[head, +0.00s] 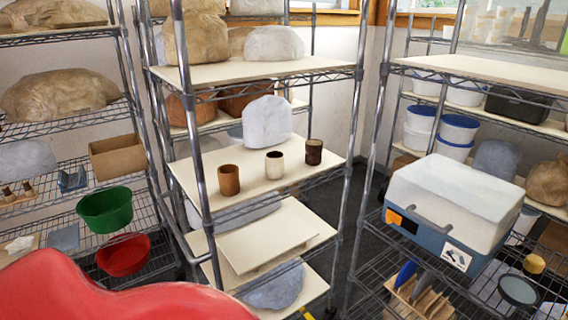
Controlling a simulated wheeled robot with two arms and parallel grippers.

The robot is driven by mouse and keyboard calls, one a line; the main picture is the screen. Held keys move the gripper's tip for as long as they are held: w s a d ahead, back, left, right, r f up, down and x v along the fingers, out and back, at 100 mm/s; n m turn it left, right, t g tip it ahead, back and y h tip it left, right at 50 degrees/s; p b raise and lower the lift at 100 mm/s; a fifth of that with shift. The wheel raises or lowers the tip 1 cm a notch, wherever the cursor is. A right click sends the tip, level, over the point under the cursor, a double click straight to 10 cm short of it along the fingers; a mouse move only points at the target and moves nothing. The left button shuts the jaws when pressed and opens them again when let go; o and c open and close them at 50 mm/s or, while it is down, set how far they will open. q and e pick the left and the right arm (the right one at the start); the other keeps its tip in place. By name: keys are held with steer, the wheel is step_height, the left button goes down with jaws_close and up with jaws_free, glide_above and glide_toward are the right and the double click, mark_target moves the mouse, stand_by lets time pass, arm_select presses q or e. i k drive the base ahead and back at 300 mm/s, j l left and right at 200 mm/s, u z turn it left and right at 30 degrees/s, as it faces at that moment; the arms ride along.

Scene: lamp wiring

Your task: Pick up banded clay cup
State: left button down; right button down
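Three small cups stand upright in a slanting row on the middle shelf board (205,172) of the centre rack. The left one is a plain orange-brown cup (229,180). The middle one is a pale cup (274,165) with a dark mouth and a darker area near the base. The right one is a dark brown cup (314,152) with a lighter stripe near its rim. Which one is the banded clay cup I cannot tell for sure at this size. Neither of my grippers is in view, and nothing touches the cups.
A pale wrapped lump (267,122) stands behind the cups. Metal posts (358,130) frame the shelf, and a board (268,70) with clay lumps lies above it. A cooler box (455,205) sits on the right rack. Green (106,210) and red (124,255) bowls are at left.

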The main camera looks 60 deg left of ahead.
mark_target(314, 147)
steer(key=u, duration=1.75)
